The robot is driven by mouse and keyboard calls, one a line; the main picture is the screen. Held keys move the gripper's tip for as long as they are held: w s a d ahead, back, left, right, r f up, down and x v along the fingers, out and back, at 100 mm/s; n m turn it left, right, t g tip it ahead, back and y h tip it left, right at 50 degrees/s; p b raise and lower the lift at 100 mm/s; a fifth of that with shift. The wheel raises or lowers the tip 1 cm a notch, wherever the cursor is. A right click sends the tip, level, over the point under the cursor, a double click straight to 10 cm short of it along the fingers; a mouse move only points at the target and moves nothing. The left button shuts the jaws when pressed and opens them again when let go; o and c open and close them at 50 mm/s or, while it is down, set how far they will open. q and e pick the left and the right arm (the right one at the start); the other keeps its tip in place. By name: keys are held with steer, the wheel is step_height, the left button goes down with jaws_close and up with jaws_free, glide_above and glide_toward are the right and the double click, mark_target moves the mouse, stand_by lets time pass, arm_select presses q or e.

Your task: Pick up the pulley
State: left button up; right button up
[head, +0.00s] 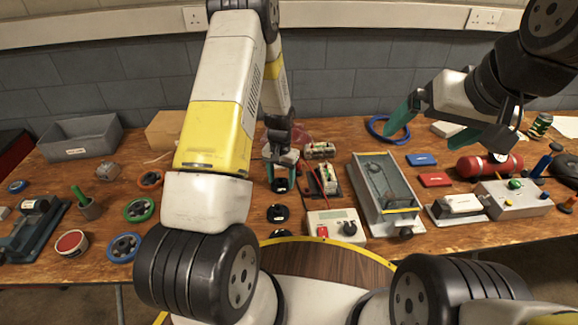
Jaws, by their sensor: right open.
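I cannot tell for sure which thing is the pulley. Small black round discs lie in a column on the bench: one (280,185) just below my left gripper (282,170), another (277,213) nearer me. My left gripper points down over the upper disc, with teal fingers and something pale near them. Whether it is open or holds anything is unclear. My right gripper (428,125) is open and empty above the right side of the bench, its teal fingers spread wide.
Several ringed wheels, orange (150,180), green (139,209) and blue (123,247), lie at left. A grey bin (80,139) stands at the back. A glass-topped metal box (385,190), a meter (336,227) and a red cylinder (489,164) crowd the middle and right.

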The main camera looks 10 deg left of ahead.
arm_select(q)
steer(key=c, duration=0.3)
steer(key=shift+r, duration=0.2)
steer(key=shift+r, duration=0.7)
steer(key=shift+s+d+r, duration=0.1)
steer(key=shift+s+r, duration=0.1)
steer(key=shift+r, duration=0.85)
steer(key=s+d, duration=0.1)
steer(key=s, duration=0.4)
steer(key=s+d, duration=0.1)
steer(key=s, duration=0.4)
steer(key=s+d+r, duration=0.1)
steer(key=s, duration=0.4)
steer(key=shift+s+d+r, duration=0.1)
steer(key=shift+d, duration=0.05)
